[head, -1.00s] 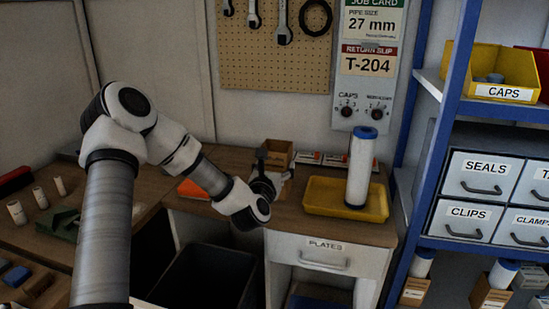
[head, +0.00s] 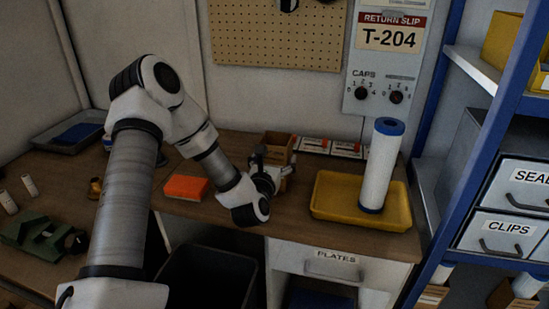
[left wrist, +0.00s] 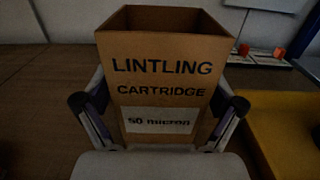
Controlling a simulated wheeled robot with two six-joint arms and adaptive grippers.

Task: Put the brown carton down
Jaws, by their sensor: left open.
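The brown carton (left wrist: 162,60) stands upright and open-topped on the wooden bench in the left wrist view, its face reading "LINTLING CARTRIDGE". In the head view the carton (head: 279,143) is partly hidden behind my left gripper (head: 272,168). In the left wrist view the fingers of my left gripper (left wrist: 158,105) are open, one on each side of the carton's lower part. I cannot tell whether they touch it. My right gripper is not in view.
A yellow tray (head: 334,211) holding a white cartridge with blue ends (head: 379,170) is right of the carton. An orange block (head: 186,188) lies to the left. A dark bin (head: 207,279) stands below the bench.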

